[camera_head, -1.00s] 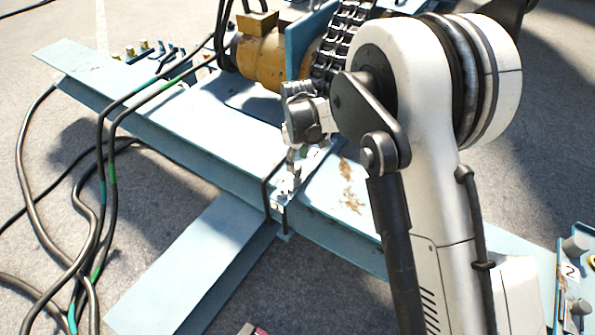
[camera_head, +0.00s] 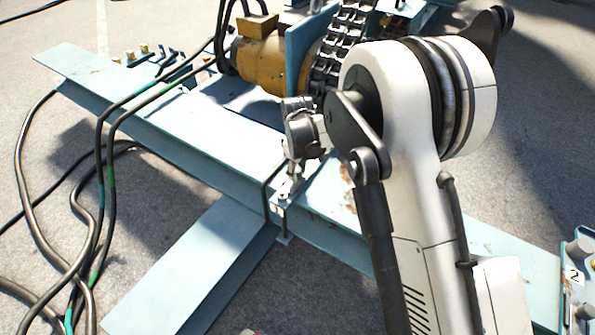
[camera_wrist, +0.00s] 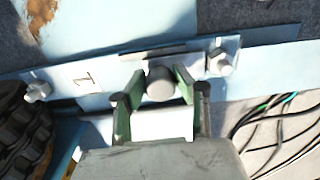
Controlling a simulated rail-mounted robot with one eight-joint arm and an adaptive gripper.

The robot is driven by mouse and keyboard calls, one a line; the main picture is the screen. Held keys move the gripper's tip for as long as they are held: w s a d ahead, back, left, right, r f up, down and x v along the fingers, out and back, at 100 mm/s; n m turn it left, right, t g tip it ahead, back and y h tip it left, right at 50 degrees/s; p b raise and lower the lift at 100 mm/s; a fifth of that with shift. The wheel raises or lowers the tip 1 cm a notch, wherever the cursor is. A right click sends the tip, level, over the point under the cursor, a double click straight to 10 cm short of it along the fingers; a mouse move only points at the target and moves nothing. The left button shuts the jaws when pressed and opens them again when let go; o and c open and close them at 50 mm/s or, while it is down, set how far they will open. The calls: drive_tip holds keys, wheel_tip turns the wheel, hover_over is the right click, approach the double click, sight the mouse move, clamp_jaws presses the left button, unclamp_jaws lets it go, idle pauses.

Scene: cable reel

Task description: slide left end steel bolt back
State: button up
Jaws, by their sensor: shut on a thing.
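The steel bolt (camera_wrist: 160,83) shows its round grey end in the wrist view, on a light blue plate marked "1" (camera_wrist: 88,80) with a hex bolt at each end. My gripper (camera_wrist: 153,88) is shut on the bolt, with its green-padded fingers on either side. In the head view my gripper (camera_head: 290,170) is over the bracket on the blue beam (camera_head: 200,135), and the bolt itself is too small to tell there.
A black chain (camera_head: 345,40) and a yellow motor (camera_head: 260,62) stand behind my gripper. Black cables (camera_head: 105,150) drape over the beam at left. A plate marked "2" (camera_head: 573,275) is at the right edge.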

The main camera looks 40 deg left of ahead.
clamp_jaws()
drive_tip(key=shift+w+a, duration=0.15)
drive_tip(key=shift+w, duration=2.55)
drive_tip(key=o, duration=1.1)
unclamp_jaws()
drive_tip(key=shift+w, duration=0.1)
drive_tip(key=shift+c, duration=0.2)
wheel_tip(320, 180, up, 12)
